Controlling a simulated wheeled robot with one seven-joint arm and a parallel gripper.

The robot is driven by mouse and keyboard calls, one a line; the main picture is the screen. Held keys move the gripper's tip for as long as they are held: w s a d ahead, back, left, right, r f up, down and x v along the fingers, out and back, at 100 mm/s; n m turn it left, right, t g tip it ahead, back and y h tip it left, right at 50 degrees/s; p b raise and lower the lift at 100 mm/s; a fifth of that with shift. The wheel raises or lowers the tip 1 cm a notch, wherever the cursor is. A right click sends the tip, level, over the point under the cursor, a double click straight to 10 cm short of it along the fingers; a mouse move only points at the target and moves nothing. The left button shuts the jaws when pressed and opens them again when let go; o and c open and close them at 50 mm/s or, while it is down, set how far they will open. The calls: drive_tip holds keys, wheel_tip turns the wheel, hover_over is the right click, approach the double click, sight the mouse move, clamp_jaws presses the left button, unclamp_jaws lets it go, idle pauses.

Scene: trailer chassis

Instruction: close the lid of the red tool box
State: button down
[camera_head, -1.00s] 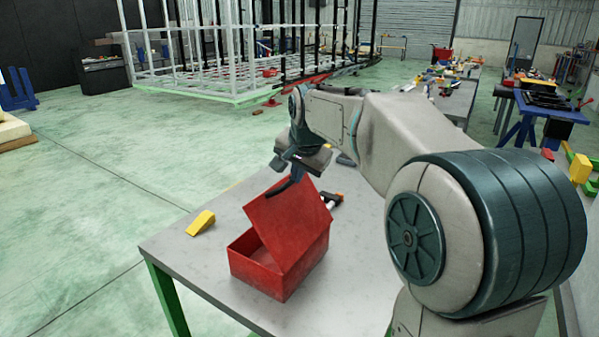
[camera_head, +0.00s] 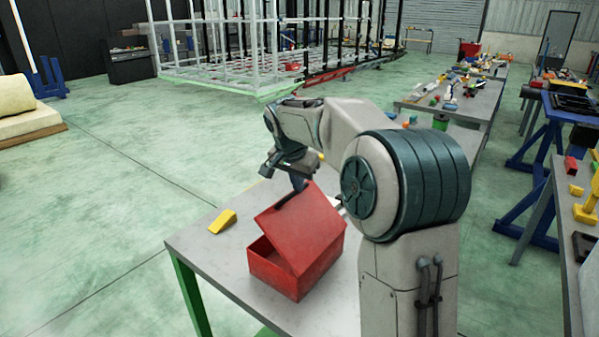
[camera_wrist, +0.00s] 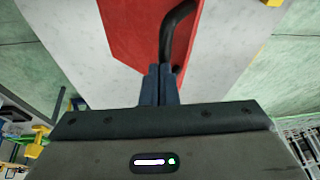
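The red tool box (camera_head: 276,272) stands on the grey table. Its red lid (camera_head: 300,225) is partly open, tilted up over the box, with a dark gap into the box showing at the left. A dark curved handle (camera_wrist: 178,38) is on the lid's outer face. My gripper (camera_head: 298,183) is at the lid's raised upper edge, by the handle. In the wrist view, my gripper's blue fingers (camera_wrist: 160,72) are together, with the handle's end right at their tips. I cannot tell whether they touch or pinch it.
A yellow wedge (camera_head: 223,221) lies on the grey table (camera_head: 215,262) left of the box. Something small and pale lies behind the box, partly hidden by my arm. Other workbenches with parts stand at the right. The green floor at the left is open.

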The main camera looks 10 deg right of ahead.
sight(288, 203)
drive_tip(key=shift+w+a+f+g+h+p, duration=0.3)
drive_tip(key=shift+w+a+f, duration=0.1)
drive_tip(key=shift+w+a, duration=0.15)
drive_tip(key=shift+w+a+f+g+h+p, duration=0.2)
drive_tip(key=shift+w+a+f+g+p, duration=0.15)
drive_tip(key=shift+w+a, duration=0.2)
drive_tip(key=w+a+f+b, duration=0.2)
drive_tip(key=w+a+f, duration=0.2)
drive_tip(key=f, duration=0.4)
drive_tip(key=shift+w+a+f, duration=0.15)
drive_tip(key=shift+w+f, duration=0.1)
drive_tip(key=shift+w, duration=0.45)
drive_tip(key=shift+r, duration=0.15)
